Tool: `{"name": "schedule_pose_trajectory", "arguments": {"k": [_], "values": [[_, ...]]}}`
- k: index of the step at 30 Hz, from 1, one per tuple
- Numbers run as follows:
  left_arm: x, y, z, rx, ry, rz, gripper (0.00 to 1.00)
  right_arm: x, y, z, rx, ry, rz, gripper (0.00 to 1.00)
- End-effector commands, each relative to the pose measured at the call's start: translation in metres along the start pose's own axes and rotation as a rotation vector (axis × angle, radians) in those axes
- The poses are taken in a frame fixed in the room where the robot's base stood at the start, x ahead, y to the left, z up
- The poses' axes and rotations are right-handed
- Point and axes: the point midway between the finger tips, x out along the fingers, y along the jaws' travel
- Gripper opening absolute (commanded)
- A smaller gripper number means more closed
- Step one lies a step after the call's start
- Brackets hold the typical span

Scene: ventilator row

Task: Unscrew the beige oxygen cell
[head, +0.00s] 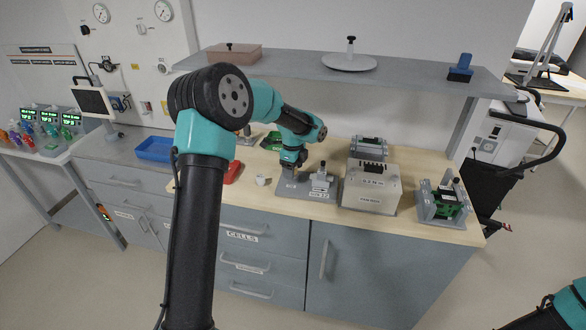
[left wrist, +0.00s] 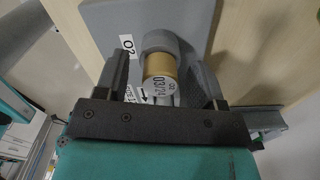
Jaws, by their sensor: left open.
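The beige oxygen cell (left wrist: 159,66) shows in the left wrist view as a tan cylinder with a white end marked with a date. Its far end sits in a round grey socket (left wrist: 160,41) on a grey plate labelled O2 (left wrist: 98,16). My left gripper (left wrist: 166,72) is open, one finger on each side of the cell, with visible gaps to it. In the head view, my left gripper (head: 291,172) is over the grey plate on the bench and hides the cell. My right gripper is out of view; only part of that arm shows at the lower right.
On the wooden bench, a small white round piece (head: 262,180) and a red object (head: 233,172) lie left of the plate. A grey box (head: 371,188) and a green device in a grey holder (head: 443,204) stand to the right. A shelf (head: 300,70) spans above.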

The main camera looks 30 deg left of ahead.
Motion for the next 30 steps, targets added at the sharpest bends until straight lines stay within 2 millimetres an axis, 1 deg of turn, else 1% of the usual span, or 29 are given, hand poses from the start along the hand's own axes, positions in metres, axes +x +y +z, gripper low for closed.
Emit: {"name": "schedule_pose_trajectory", "arguments": {"k": [2, 18, 19, 25, 30], "values": [[-0.0001, 0.0, 0.0, 0.0, 0.0, 0.0, 0.63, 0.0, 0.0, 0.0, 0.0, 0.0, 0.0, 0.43], [-0.0003, 0.0, 0.0, 0.0, 0.0, 0.0, 0.11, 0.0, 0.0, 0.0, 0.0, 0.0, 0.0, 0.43], [-0.0003, 0.0, 0.0, 0.0, 0.0, 0.0, 0.31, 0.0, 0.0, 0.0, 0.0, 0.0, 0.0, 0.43], [-0.0003, 0.0, 0.0, 0.001, 0.0, 0.0, 0.12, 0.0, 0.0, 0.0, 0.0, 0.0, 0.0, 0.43], [-0.0003, 0.0, 0.0, -0.029, 0.0, 0.0, 0.11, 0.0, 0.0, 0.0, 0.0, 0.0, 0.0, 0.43]]}}
